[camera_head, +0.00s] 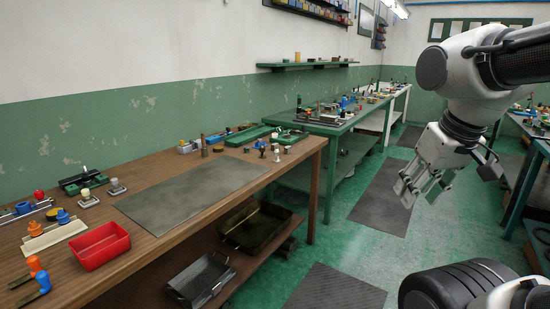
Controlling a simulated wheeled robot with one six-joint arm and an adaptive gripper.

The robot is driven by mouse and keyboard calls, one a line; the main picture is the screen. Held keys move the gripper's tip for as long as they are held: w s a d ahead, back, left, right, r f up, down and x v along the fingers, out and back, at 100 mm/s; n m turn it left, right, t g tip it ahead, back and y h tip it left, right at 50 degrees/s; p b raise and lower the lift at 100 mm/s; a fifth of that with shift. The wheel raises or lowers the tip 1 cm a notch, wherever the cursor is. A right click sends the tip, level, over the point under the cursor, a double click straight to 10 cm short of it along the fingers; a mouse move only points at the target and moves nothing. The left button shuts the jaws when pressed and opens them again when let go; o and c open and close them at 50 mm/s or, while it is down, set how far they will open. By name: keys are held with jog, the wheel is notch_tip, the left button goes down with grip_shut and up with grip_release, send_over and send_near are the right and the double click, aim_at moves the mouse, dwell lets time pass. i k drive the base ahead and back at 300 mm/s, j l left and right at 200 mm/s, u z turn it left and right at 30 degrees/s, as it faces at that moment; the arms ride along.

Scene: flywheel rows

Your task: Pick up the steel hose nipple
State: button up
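Several small metal fittings stand at the far right end of the wooden bench. One silvery fitting (277,155) there may be the steel hose nipple, but it is too small to tell. My gripper (421,198) hangs over the floor aisle at the right, well away from the bench and its fittings. Its fingers point down and stand apart, with nothing seen between them.
The wooden bench (160,218) carries a grey mat (190,190), a red tray (100,246) and a white tray (54,236). Metal trays lie on its lower shelf. A green bench (345,122) stands beyond. Floor mats (385,197) lie in the open aisle.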

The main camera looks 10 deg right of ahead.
aim_at(276, 152)
jog(key=i+l+u, duration=0.15)
jog(key=i+l, duration=0.15)
jog(key=i+l+u, duration=0.15)
jog(key=i+l, duration=0.2)
jog(key=i+l+u, duration=0.15)
jog(key=i+l, duration=0.25)
jog(key=i+l+u, duration=0.15)
jog(key=i+l, duration=0.15)
jog(key=l, duration=0.15)
jog(key=i+l+u, duration=0.15)
jog(key=i+l, duration=0.15)
jog(key=l, duration=0.15)
jog(key=i+l+u, duration=0.15)
jog(key=l, duration=0.35)
jog(key=i, duration=0.1)
